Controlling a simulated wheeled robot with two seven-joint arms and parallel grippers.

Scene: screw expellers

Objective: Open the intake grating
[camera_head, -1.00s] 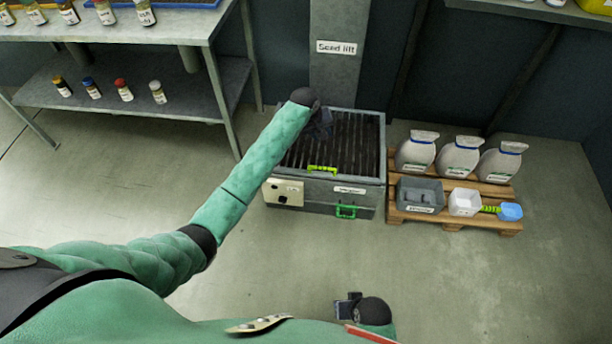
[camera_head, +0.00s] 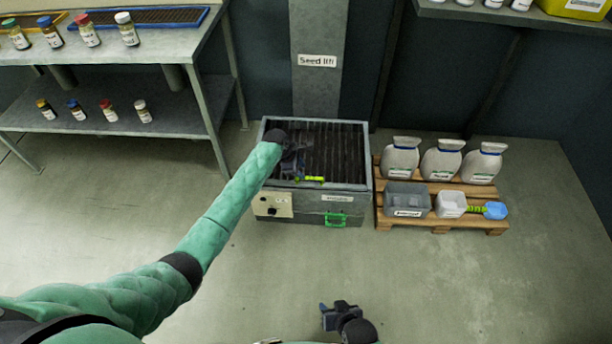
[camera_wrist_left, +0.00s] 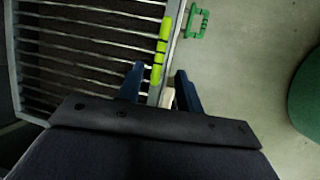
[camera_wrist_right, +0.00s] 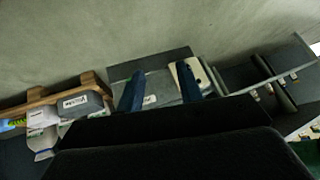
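The intake grating (camera_head: 335,146), dark parallel bars, lies flat and closed on top of a grey metal box at the foot of the seed lift. Its yellow-green handle (camera_head: 312,179) is at the front edge; it also shows in the left wrist view (camera_wrist_left: 163,46). My left gripper (camera_head: 292,173) is over the grating's front left, just left of the handle. In the left wrist view its blue fingers (camera_wrist_left: 160,72) are apart, with the handle's near end showing between them; contact cannot be told. My right gripper (camera_head: 326,314) is open and empty, low over the floor.
A green drawer-like handle (camera_head: 336,219) and a control panel (camera_head: 272,205) are on the box's front. A wooden pallet (camera_head: 440,228) with white sacks, a grey bin and a scoop stands right. A shelved bench (camera_head: 110,120) stands left. The floor in front is clear.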

